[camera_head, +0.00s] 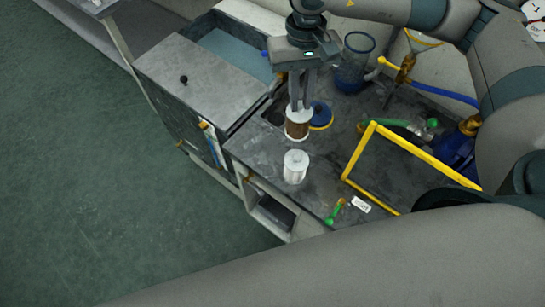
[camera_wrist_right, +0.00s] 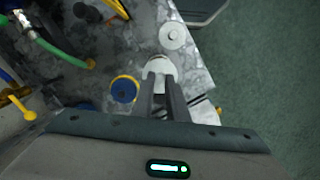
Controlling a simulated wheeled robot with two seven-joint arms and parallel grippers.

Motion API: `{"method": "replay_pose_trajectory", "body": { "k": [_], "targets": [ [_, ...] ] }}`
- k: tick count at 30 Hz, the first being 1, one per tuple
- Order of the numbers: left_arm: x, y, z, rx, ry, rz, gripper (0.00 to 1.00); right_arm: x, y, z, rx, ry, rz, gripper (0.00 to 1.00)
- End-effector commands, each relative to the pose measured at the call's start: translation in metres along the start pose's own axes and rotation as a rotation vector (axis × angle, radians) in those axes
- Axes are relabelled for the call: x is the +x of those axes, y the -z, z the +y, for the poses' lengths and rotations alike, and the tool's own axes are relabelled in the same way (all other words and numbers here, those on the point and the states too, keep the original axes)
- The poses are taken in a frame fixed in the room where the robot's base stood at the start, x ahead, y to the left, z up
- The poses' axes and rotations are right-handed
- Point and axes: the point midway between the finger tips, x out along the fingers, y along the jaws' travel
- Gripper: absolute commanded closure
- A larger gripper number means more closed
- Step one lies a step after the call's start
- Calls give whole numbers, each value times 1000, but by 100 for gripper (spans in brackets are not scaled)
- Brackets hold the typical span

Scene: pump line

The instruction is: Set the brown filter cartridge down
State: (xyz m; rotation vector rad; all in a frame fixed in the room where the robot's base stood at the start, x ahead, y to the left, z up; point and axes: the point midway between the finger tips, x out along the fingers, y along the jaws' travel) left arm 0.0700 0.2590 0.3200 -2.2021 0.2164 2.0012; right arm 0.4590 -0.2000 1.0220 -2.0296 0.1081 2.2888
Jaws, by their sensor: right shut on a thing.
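The brown filter cartridge (camera_head: 297,129) has a pale top cap and hangs upright below my right gripper (camera_head: 299,106) in the head view. The gripper is shut on its top. In the right wrist view the pale cap (camera_wrist_right: 159,66) shows at the fingertips of my right gripper (camera_wrist_right: 161,80); the brown body is hidden there. Whether its bottom touches the dark worktop (camera_head: 258,150) I cannot tell. A white cartridge (camera_head: 295,168) stands apart on the worktop, nearer the front edge; it also shows in the wrist view (camera_wrist_right: 172,36). My left gripper is not in view.
A blue disc with a yellow rim (camera_head: 321,115) lies close to the brown cartridge's right. A yellow frame (camera_head: 355,152) marks an area farther right. A clear blue container (camera_head: 354,63), hoses (camera_head: 446,95) and a green-handled item (camera_head: 335,212) surround the clear middle worktop.

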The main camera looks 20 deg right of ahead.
Motion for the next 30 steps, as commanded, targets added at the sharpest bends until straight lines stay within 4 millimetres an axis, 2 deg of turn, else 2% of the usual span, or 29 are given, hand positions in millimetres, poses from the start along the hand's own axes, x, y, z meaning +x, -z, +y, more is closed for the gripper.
{"method": "replay_pose_trajectory", "body": {
  "k": [8, 30],
  "targets": [
    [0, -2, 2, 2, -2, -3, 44, 0, 4, -16, 359, 45, -1, 100],
    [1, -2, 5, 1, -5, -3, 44, -5, 13, -68, 1582, 193, 0, 100]
  ]
}}
